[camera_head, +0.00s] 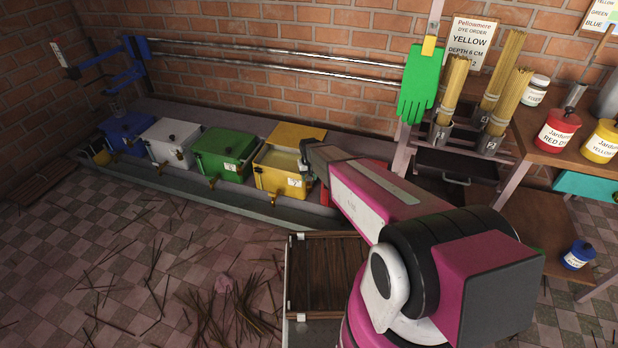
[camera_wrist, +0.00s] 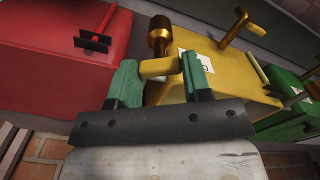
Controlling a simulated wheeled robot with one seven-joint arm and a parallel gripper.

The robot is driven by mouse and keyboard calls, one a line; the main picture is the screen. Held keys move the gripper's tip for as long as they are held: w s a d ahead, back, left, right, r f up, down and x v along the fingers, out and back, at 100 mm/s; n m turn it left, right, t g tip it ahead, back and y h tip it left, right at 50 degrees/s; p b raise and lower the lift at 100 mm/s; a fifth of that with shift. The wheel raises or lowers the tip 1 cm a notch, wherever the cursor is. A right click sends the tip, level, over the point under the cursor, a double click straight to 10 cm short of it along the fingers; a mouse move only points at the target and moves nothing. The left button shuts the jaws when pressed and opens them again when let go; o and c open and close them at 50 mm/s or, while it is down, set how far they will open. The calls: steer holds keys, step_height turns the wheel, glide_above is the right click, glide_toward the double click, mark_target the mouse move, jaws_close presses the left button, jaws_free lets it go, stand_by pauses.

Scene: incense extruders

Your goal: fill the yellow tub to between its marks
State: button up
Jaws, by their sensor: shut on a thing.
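The yellow tub (camera_head: 268,181) stands in the row along the wall with its lid (camera_head: 297,133) raised. Its inside shows a greyish patch; I cannot make out the level or the marks. It is also at the top middle of the wrist view (camera_wrist: 240,82), with a white label. Another brass tap (camera_wrist: 232,24) is nearby.
Green (camera_head: 224,154), white (camera_head: 170,139) and blue (camera_head: 126,130) tubs stand to the left. A red tub (camera_wrist: 60,42) stands on the yellow tub's other side. Sticks litter the floor.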

steer(key=o, duration=0.9)
steer(key=shift+r, duration=0.1)
step_height(320, 180, up, 11)
steer(key=shift+f, duration=0.2)
steer(key=s+d+r, duration=0.4)
steer(key=s+d, duration=0.1)
steer(key=s, duration=0.2)
steer(key=s+d+r+m, duration=0.1)
steer(key=s+d+r, duration=0.2)
steer(key=s+d, duration=0.3)
steer(key=s+d+r+m, duration=0.1)
steer(key=s+d+r, duration=0.3)
steer(key=s, duration=0.5)
steer(key=shift+s+d+r, duration=0.2)
steer(key=shift+d, duration=0.15)
steer(key=shift+s+d+r, duration=0.15)
steer(key=shift+d, duration=0.2)
